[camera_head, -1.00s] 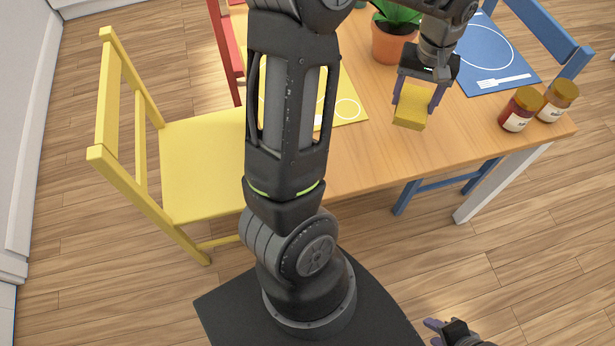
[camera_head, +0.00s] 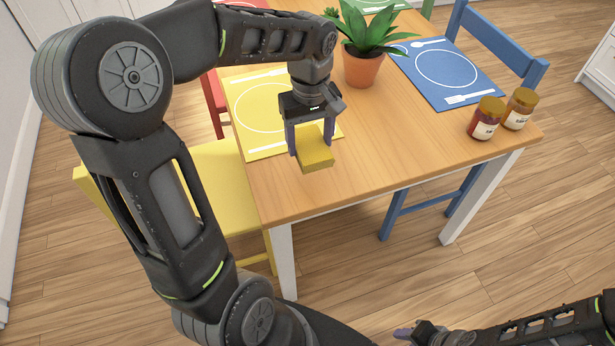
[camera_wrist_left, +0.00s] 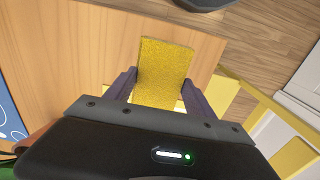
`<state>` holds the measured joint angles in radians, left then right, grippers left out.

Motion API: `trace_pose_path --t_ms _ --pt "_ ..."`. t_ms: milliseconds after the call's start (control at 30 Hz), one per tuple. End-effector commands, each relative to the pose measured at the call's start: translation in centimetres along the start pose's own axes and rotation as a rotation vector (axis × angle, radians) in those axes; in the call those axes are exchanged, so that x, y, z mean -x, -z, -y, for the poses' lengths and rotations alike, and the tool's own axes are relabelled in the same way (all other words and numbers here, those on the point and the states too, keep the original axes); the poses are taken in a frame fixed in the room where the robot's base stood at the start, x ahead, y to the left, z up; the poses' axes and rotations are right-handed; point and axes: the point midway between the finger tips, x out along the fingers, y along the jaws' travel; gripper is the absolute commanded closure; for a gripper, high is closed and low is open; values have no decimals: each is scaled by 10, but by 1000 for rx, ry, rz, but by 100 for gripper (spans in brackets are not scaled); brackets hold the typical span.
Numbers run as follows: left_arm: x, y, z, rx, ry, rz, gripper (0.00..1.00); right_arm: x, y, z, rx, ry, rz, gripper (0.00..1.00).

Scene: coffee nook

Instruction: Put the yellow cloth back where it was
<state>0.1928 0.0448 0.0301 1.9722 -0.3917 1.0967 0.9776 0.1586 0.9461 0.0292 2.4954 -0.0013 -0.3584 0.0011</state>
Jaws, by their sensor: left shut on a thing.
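The yellow cloth (camera_head: 317,157) looks like a small folded block. My left gripper (camera_head: 311,143) is shut on it and holds it over the wooden table, beside the right edge of the yellow placemat (camera_head: 247,124). In the left wrist view the cloth (camera_wrist_left: 164,68) sits between the two fingers of my left gripper (camera_wrist_left: 160,80) and sticks out beyond them. The gap between cloth and tabletop is hard to judge. My right gripper (camera_head: 404,333) is low at the bottom edge, away from the table, and its jaw state is unclear.
A potted plant (camera_head: 362,68) stands behind the gripper on the table (camera_head: 400,130). A blue placemat (camera_head: 445,70) and two jars, one red (camera_head: 485,122) and one brown (camera_head: 519,113), are to the right. A yellow chair (camera_head: 225,190) is at the near left. The front middle of the tabletop is clear.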

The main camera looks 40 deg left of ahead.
Motion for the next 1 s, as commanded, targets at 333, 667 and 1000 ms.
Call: trace_pose_path --t_ms 333,667,1000 --pt "-53 -1 1 -1 4 4 75 0 0 0 0 0 0 64" --pt "-62 0 0 -1 1 0 75 0 0 0 0 0 0 64" --pt "-95 0 1 -1 4 3 75 0 0 0 0 0 0 64"
